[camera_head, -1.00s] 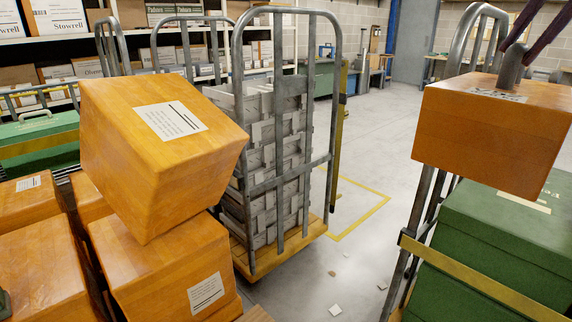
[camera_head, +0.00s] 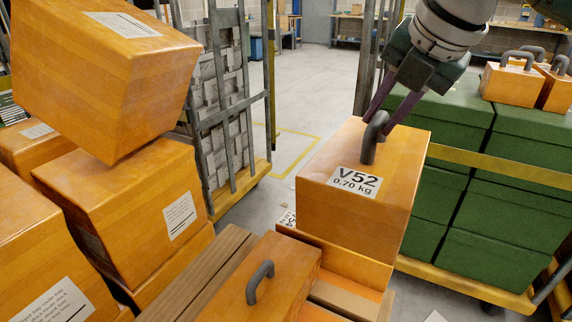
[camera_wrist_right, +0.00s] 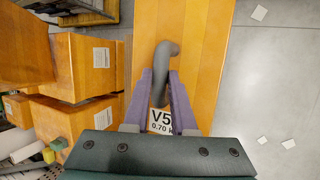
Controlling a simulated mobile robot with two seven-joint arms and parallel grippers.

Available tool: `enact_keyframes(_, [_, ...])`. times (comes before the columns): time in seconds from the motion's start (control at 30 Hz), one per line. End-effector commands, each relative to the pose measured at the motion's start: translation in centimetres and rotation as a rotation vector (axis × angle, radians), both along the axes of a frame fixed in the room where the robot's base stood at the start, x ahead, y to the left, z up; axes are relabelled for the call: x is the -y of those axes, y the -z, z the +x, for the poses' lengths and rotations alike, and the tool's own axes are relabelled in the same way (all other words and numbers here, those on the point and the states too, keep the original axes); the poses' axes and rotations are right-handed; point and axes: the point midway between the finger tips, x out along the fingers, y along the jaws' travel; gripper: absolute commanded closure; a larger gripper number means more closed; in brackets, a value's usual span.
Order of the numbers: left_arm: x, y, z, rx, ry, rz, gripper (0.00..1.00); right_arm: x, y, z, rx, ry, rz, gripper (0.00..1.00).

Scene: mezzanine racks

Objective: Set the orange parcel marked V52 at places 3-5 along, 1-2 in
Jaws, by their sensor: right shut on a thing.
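The orange parcel marked V52 (camera_head: 322,212) hangs upright in the middle right of the head view. Its label reads V52, 0.70 kg. My right gripper (camera_head: 382,112) is shut on the grey handle on its top. In the right wrist view the purple fingers of the right gripper (camera_wrist_right: 162,88) close on that handle (camera_wrist_right: 165,58), with the parcel's top (camera_wrist_right: 205,40) below. Under and in front of V52 are other orange boxes, one with a grey handle (camera_head: 285,262). I cannot tell whether V52 touches them. My left gripper is out of view.
Orange boxes are piled at the left, the top one (camera_head: 110,80) tilted. Brown wooden slats (camera_head: 190,285) lie between the piles. A rail cart (camera_head: 232,110) stands behind; green boxes (camera_head: 442,130) stand on a cart at the right. Grey floor (camera_head: 318,75) is clear further back.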

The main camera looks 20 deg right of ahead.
Motion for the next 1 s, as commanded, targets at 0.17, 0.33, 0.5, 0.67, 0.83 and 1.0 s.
enact_keyframes(0.17, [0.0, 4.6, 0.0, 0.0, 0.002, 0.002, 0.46, -1.9, 7.4, -2.9, 0.003, -0.018, 0.008, 1.0])
enact_keyframes(0.33, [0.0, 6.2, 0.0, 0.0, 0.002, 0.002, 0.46, -3.2, 10.3, -4.8, 0.004, -0.031, 0.023, 1.0])
enact_keyframes(0.5, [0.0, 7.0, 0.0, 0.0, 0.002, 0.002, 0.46, -3.8, 12.0, -5.5, 0.004, -0.034, 0.032, 1.0])
enact_keyframes(0.67, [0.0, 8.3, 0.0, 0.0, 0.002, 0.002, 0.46, -3.9, 15.6, -5.6, 0.0, -0.034, 0.034, 1.0])
enact_keyframes(0.83, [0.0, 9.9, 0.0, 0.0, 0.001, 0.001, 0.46, -3.8, 20.4, -5.7, 0.0, -0.033, 0.034, 1.0])
enact_keyframes(1.0, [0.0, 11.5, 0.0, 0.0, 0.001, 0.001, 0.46, -3.8, 24.5, -5.6, 0.001, -0.033, 0.033, 1.0])
